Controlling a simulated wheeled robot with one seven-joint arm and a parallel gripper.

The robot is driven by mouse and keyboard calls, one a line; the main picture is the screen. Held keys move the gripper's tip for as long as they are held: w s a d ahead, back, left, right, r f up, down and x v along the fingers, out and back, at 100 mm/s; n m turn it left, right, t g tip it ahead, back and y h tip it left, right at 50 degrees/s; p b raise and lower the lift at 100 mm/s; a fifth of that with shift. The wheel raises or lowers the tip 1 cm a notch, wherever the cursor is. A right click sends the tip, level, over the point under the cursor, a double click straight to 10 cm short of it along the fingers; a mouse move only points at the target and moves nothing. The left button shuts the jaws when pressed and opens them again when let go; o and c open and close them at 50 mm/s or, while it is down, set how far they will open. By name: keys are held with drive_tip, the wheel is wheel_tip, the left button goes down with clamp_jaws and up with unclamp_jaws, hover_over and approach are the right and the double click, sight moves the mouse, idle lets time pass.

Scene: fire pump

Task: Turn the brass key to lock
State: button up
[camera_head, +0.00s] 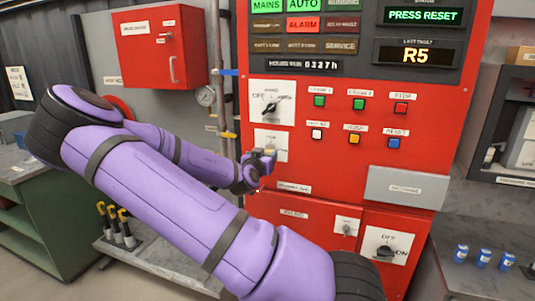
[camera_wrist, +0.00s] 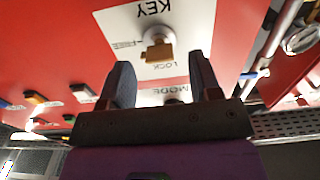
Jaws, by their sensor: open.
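The brass key (camera_wrist: 158,50) sits in a round lock on a white plate (camera_wrist: 130,30) marked KEY, FREE and LOCK, upside down in the wrist view. Its bow lies roughly level across that picture; I cannot tell which mark it is set to. My gripper (camera_wrist: 162,70) is open, with one dark finger on each side of the key's line and the key just beyond the fingertips. No contact shows. In the head view, my gripper (camera_head: 262,158) is in front of the white key plate (camera_head: 268,136) and hides most of the key.
The red cabinet has a mode dial (camera_head: 271,107) above the key and several coloured buttons (camera_head: 358,104) to the right. A grey box (camera_head: 405,188) juts out lower right. A pipe with a gauge (camera_head: 206,96) runs along the left edge.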

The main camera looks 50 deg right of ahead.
sight(269, 151)
drive_tip(key=shift+x, duration=1.45)
drive_tip(key=c, duration=0.9)
